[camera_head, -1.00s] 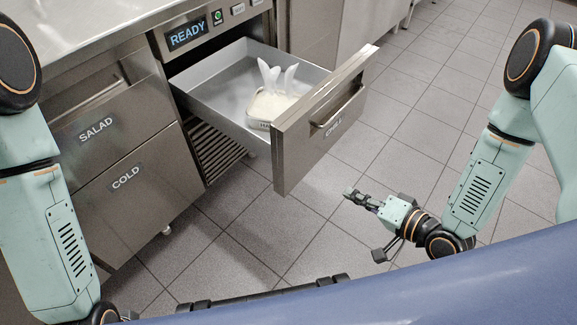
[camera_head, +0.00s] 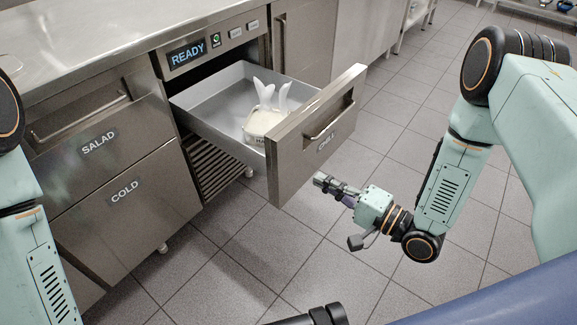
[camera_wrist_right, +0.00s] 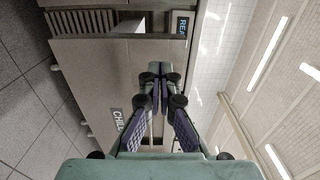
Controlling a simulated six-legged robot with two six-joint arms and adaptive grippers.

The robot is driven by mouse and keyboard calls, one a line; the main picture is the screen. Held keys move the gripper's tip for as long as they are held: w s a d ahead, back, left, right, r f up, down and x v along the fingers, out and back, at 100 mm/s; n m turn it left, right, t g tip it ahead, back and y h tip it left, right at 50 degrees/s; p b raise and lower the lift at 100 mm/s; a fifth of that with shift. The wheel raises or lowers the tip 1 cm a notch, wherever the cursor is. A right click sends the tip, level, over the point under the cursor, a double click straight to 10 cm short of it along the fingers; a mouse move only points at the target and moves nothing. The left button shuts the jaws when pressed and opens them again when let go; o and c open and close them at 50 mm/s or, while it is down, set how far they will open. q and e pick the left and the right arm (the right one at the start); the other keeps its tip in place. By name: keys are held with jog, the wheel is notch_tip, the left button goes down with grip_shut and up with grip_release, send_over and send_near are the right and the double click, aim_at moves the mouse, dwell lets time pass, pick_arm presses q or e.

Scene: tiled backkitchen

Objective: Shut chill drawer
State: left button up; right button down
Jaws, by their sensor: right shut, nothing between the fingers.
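The chill drawer (camera_head: 212,124) stands pulled out of the steel counter. Its steel front (camera_head: 290,165) carries a CHILL label and a bar handle (camera_head: 328,122).
Closed drawers marked SALAD (camera_head: 98,142) and COLD (camera_head: 125,190) lie left of the chill drawer. A READY display (camera_head: 187,54) is above it. The tiled floor (camera_head: 400,90) to the right is clear.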

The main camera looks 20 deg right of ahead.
aim_at(279, 157)
jog(key=b+x, duration=0.2)
jog(key=x, duration=0.6)
jog(key=shift+w+a+f, duration=0.1)
jog(key=shift+w+a, duration=0.1)
jog(key=shift+a, duration=0.05)
jog(key=shift+w+a+b, duration=0.3)
jog(key=shift+w+b, duration=0.15)
jog(key=shift+w, duration=0.1)
jog(key=shift+w+a, duration=0.1)
